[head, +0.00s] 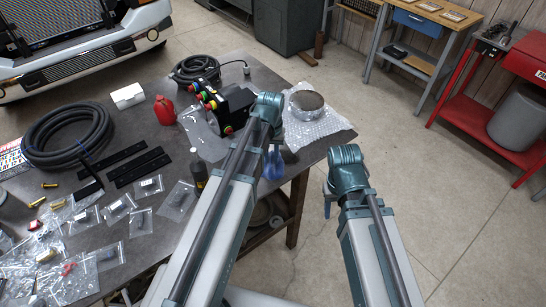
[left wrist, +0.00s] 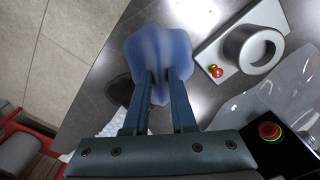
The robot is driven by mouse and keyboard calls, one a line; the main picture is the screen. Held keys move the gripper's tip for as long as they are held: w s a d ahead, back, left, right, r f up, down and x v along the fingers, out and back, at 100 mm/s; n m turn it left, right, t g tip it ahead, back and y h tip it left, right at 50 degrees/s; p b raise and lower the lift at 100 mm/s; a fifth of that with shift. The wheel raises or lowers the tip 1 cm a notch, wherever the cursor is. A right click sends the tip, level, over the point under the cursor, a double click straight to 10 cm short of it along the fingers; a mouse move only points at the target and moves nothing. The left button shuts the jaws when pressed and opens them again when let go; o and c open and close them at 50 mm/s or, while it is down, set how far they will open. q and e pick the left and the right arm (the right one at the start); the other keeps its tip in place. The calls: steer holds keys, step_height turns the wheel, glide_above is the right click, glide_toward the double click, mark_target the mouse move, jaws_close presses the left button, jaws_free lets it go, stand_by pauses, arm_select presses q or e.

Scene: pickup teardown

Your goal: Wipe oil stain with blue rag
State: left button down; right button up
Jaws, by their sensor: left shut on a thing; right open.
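The blue rag (head: 273,164) is at the right edge of the dark table, partly hidden behind my left arm in the head view. My left gripper (head: 269,150) is shut on it. In the left wrist view the rag (left wrist: 158,48) bunches around and beyond both fingertips, over the table's edge area. A dark brown rounded patch (left wrist: 120,90) shows beside the fingers; I cannot tell whether it is the oil stain or another object. No stain is clear in the head view. My right gripper (head: 329,200) is open and empty, off the table's right side.
A round tin (head: 307,102) sits on bubble wrap (head: 320,128) at the table's right corner.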

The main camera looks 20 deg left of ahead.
mark_target(280, 157)
arm_select(q)
steer(key=shift+w+a, duration=0.15)
steer(key=shift+w, duration=0.05)
steer(key=shift+w+d, duration=0.4)
steer(key=shift+w, duration=0.3)
steer(key=shift+w+d, duration=0.7)
steer(key=shift+w, duration=0.05)
steer(key=shift+w+d+r, duration=0.1)
steer(key=shift+w+d, duration=1)
steer(key=shift+w, duration=0.3)
steer(key=shift+w+d, duration=1.05)
steer(key=shift+w, duration=0.25)
